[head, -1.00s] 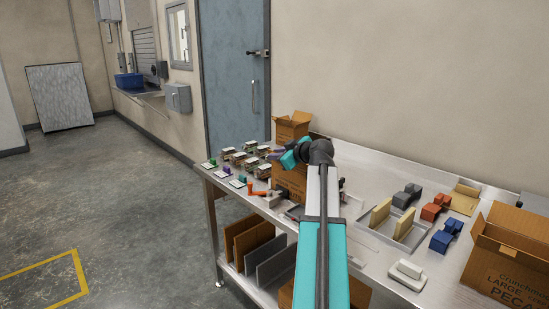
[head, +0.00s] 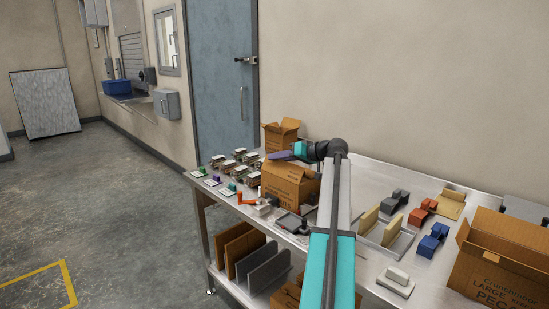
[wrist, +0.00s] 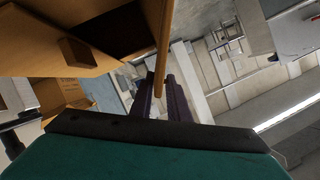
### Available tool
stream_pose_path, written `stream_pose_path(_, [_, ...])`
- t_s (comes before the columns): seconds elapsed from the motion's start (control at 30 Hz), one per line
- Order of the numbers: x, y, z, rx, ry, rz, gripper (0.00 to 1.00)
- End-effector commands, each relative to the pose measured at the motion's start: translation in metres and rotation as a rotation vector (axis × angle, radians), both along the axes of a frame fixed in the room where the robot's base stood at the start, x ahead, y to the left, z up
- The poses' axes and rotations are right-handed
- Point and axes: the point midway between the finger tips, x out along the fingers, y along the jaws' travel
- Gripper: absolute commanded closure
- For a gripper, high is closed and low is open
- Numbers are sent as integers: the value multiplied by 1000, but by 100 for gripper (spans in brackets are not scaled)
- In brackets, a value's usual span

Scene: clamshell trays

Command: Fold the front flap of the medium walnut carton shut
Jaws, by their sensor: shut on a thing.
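The medium carton (head: 283,187) is brown with dark print and stands on the steel table, left of my arm in the head view. My gripper (head: 280,155), with purple fingers, is at the top of this carton and points left. In the wrist view a brown carton flap (wrist: 163,45), seen nearly edge-on, runs down between the purple fingers (wrist: 160,88), and they are shut on it. The carton's dark opening (wrist: 105,25) shows to its left. The head view is too small to tell which flap is held.
A smaller open carton (head: 281,133) stands close behind. A large open pecan carton (head: 490,262) is at the right. Small packs (head: 222,160), an orange-handled tool (head: 248,197) and a metal tray (head: 385,238) with tan panels lie around. Boards stand on the lower shelf (head: 225,280).

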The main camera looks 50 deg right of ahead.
Motion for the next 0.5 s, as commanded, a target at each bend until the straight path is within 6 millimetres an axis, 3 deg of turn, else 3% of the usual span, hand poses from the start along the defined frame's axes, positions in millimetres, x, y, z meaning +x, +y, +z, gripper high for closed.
stream_pose_path(0.5, [-1,-20,-9,331,-29,-4,100])
